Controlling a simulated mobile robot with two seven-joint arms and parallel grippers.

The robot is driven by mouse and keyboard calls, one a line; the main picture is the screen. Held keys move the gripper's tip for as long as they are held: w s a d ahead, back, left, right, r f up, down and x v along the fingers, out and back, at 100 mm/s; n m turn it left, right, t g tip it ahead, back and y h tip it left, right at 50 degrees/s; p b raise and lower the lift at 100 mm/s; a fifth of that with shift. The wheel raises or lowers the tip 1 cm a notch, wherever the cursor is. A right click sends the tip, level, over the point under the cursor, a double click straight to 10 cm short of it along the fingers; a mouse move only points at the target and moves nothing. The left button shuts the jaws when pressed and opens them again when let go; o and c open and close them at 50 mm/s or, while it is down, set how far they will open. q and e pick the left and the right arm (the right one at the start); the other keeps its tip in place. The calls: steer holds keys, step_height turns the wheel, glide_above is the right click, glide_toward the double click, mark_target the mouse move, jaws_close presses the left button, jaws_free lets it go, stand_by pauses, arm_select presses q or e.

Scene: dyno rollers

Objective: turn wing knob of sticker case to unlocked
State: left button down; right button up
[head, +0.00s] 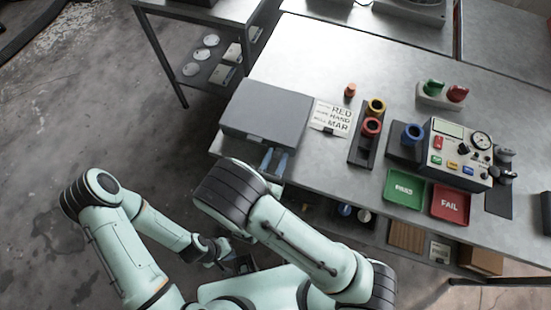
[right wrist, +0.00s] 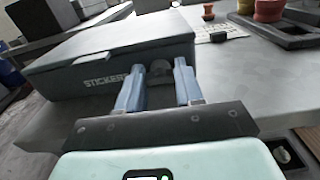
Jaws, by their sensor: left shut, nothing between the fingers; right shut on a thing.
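The sticker case is a grey lidded box (head: 265,112) on the near left part of the steel table. Its front, lettered "STICKERS", shows in the right wrist view (right wrist: 110,75). The grey wing knob (right wrist: 160,68) is on that front face, partly hidden between the blue fingers of my right gripper (right wrist: 160,82). The right gripper is shut on the knob, and its fingers also show at the case's front in the head view (head: 273,161). The knob's exact turn angle cannot be told. The lid looks closed. My left gripper (head: 236,262) is low, away from the table, shut and empty.
Right of the case lie a lettered card (head: 332,117) and a dark holder with red and yellow rings (head: 366,130). Further right are a test box (head: 458,153), a green tray (head: 404,189) and a red tray (head: 450,204). A lower shelf holds other items.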

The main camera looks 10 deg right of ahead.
stand_by(0.3)
steer(key=o, duration=0.8)
steer(key=shift+c, duration=0.2)
arm_select(q)
steer(key=shift+s+f+b, duration=0.3)
steer(key=shift+f+b, duration=0.25)
steer(key=shift+f, duration=0.1)
steer(key=shift+s+f+b, duration=0.3)
steer(key=shift+f+b, duration=0.2)
steer(key=shift+f, duration=0.1)
arm_select(e)
steer(key=v, duration=1.3)
steer(key=shift+s+a, duration=0.1)
